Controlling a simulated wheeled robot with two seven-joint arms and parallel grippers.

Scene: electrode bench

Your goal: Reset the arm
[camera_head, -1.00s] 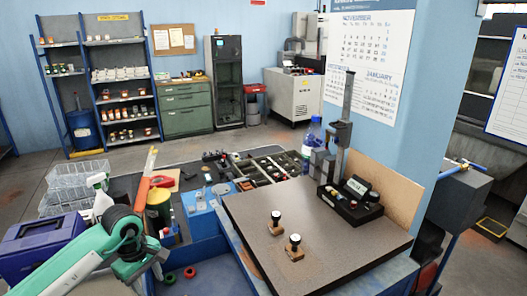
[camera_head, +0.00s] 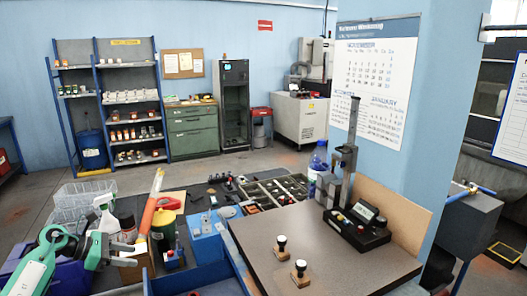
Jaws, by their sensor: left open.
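My left arm (camera_head: 32,272), teal and white, comes in at the lower left. My left gripper (camera_head: 136,252) is open and appears empty, low in front of the tool clutter at the left of the bench. How far it is from the items behind it is hard to tell. My right arm and gripper are not in view.
A dark flat plate (camera_head: 330,245) carries two black-knobbed stamps (camera_head: 281,247) and a height gauge (camera_head: 350,160). A spray bottle (camera_head: 106,218), wire basket (camera_head: 75,205) and orange-handled tool (camera_head: 151,200) crowd the left. A blue bottle (camera_head: 318,165) stands behind the plate.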

